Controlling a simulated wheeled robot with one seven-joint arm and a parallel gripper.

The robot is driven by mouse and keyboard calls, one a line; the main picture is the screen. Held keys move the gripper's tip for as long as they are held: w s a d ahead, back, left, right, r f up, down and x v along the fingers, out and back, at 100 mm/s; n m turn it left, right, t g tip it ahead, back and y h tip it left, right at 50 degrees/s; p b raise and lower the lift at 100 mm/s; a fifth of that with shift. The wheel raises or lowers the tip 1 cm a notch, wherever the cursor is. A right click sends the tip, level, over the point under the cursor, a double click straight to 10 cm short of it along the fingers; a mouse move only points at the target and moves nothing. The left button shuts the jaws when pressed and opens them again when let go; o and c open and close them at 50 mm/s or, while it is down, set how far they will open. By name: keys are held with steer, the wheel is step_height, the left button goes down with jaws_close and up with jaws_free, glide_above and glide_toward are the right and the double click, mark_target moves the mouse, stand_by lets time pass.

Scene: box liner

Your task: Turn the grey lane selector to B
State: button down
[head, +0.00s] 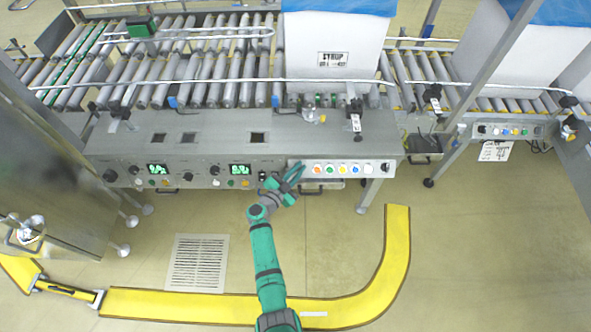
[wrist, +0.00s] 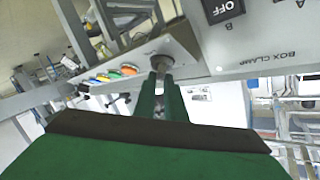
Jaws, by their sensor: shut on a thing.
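My gripper (head: 292,176) is at the front of the grey control panel, just left of the row of coloured buttons. In the wrist view its green fingers (wrist: 160,84) are shut on a small grey knob (wrist: 161,62), which looks like the lane selector. The fingers cover most of it, so I cannot tell which way it points. Small letters, which look like A and B, are printed on the grey panel (wrist: 205,62) to the right of the knob. In the head view the knob is hidden behind my gripper.
Coloured buttons (head: 343,169) sit on a box right of my gripper. Several knobs and two green displays (head: 240,170) lie left on the panel. A roller conveyor (head: 215,70) with a large white box (head: 334,50) runs behind. A yellow floor strip (head: 190,306) curves in front.

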steer(key=c, duration=1.8)
jaws_free()
steer(key=shift+w+d+f, duration=0.15)
steer(key=shift+d+f, duration=0.05)
steer(key=shift+c, duration=0.2)
steer(key=v, duration=1.1)
steer(key=shift+a+r, duration=0.15)
steer(key=shift+r, duration=0.1)
